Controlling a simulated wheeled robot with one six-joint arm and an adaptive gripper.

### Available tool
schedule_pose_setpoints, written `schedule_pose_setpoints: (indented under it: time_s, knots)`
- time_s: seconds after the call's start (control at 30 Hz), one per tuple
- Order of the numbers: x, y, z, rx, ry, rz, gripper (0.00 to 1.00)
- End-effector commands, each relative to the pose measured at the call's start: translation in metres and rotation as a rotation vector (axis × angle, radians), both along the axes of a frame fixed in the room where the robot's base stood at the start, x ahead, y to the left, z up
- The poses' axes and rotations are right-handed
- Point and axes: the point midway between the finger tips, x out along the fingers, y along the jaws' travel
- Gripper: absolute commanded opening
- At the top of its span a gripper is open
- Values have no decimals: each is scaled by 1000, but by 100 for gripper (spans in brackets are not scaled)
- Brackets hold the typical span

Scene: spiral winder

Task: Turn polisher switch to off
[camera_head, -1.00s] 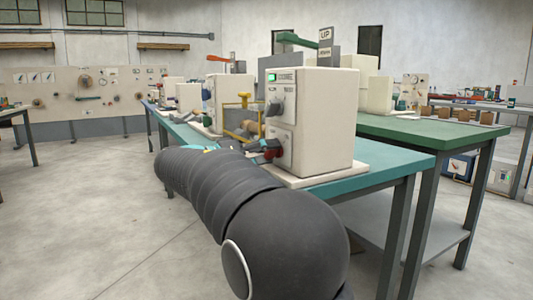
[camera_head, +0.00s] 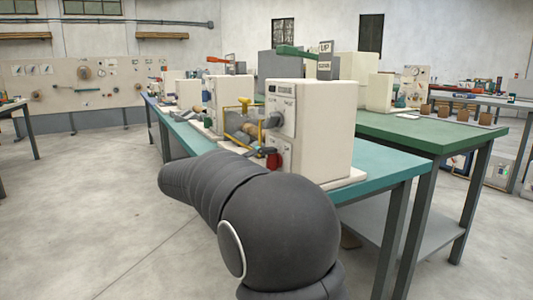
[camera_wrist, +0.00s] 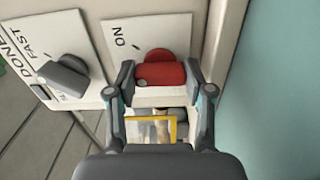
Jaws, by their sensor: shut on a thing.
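The red rotary switch (camera_wrist: 160,71) sits on a white panel plate printed "ON" in the wrist view. Its handle lies left to right there. My gripper (camera_wrist: 160,76) has one finger at each end of the handle and is shut on it. Any "OFF" mark is hidden or out of view. In the head view the red switch (camera_head: 273,158) is low on the front of a cream machine (camera_head: 325,130). My dark arm hides the gripper there.
A grey knob (camera_wrist: 66,75) on a plate marked "FAST" is left of the red switch. A yellow frame (camera_wrist: 152,129) shows below, between the fingers. The machine stands on a teal bench (camera_head: 385,163); a green bench (camera_head: 440,130) is behind. The floor at left is clear.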

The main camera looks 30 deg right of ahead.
Motion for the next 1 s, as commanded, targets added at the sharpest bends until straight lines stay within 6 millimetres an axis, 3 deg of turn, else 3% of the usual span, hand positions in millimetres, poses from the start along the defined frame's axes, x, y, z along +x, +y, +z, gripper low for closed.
schedule_pose_setpoints:
  time_s: [0.6,1.0]
  knots:
    - [0,0,2,-19,543,0,17]
    - [0,0,1,-24,715,0,17]
